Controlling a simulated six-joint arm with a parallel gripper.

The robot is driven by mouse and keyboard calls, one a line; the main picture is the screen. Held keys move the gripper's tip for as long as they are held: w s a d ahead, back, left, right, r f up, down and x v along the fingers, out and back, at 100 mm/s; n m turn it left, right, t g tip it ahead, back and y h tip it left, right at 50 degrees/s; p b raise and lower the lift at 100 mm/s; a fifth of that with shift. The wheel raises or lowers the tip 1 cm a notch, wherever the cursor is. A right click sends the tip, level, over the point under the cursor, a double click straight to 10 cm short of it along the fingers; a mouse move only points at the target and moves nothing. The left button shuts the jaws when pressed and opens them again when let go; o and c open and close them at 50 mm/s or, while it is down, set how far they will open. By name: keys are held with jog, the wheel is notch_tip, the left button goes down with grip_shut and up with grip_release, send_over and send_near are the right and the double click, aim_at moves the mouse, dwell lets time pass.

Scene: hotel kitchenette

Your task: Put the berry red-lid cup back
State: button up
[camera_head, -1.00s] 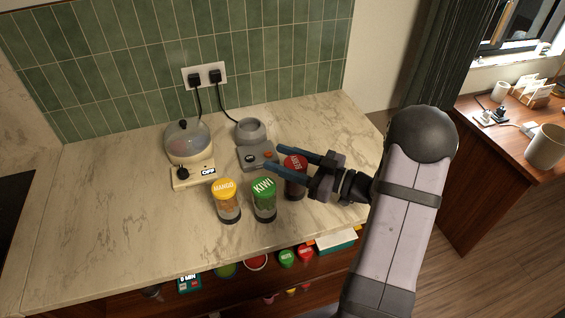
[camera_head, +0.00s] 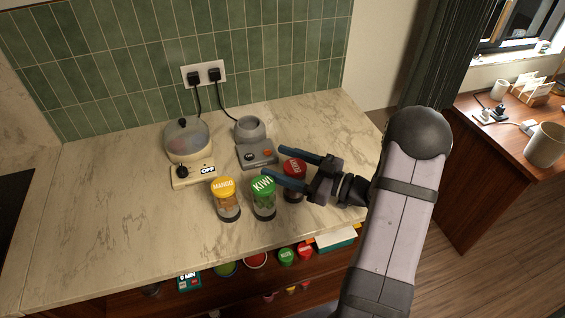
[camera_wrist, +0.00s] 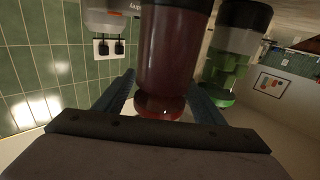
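The berry cup with the red lid (camera_head: 293,167) stands upright on the counter, just right of the green-lid kiwi cup (camera_head: 264,199). The yellow-lid mango cup (camera_head: 226,200) stands left of the kiwi cup. My gripper (camera_head: 273,163) is open, its two blue fingers reaching either side of the berry cup from the right. In the wrist view, which looks inverted, the berry cup's dark red body (camera_wrist: 174,55) sits between the fingers, with a gap on the left side. The near finger partly hides the berry cup in the head view.
A blender base with a dial (camera_head: 256,154) and a domed machine marked OFF (camera_head: 188,150) stand behind the cups, corded to the wall outlet (camera_head: 204,73). An open drawer (camera_head: 235,285) below the counter edge holds several lidded items. The counter's left side is clear.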

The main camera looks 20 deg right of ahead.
jog(key=shift+r, duration=0.25)
jog(key=b+v, duration=0.3)
jog(key=v, duration=0.9)
